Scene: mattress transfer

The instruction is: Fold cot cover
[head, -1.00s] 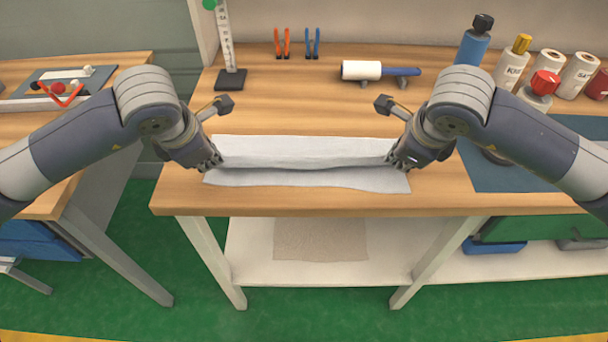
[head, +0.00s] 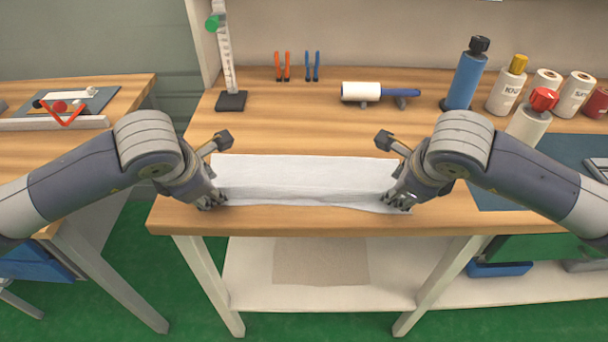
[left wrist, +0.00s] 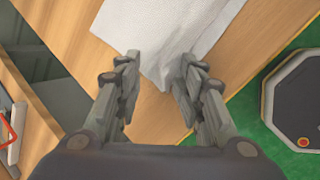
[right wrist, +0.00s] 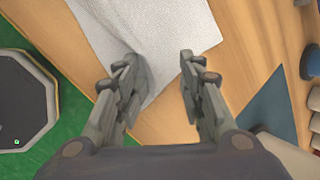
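The white cot cover (head: 300,180) lies on the wooden workbench near its front edge, as a long narrow strip with a low crease along its length. My left gripper (head: 213,199) is at its left front corner, and my right gripper (head: 398,201) is at its right front corner. In the left wrist view the fingers (left wrist: 160,58) stand apart, with the cloth corner (left wrist: 155,30) between them and close to one finger. In the right wrist view the fingers (right wrist: 159,58) also stand apart, with cloth (right wrist: 145,25) reaching between them. I cannot tell whether either finger touches the cloth.
A measuring stand (head: 231,99) is at the back left. A blue bottle (head: 466,75) and several canisters (head: 507,85) stand at the back right. A blue mat (head: 500,190) lies right.

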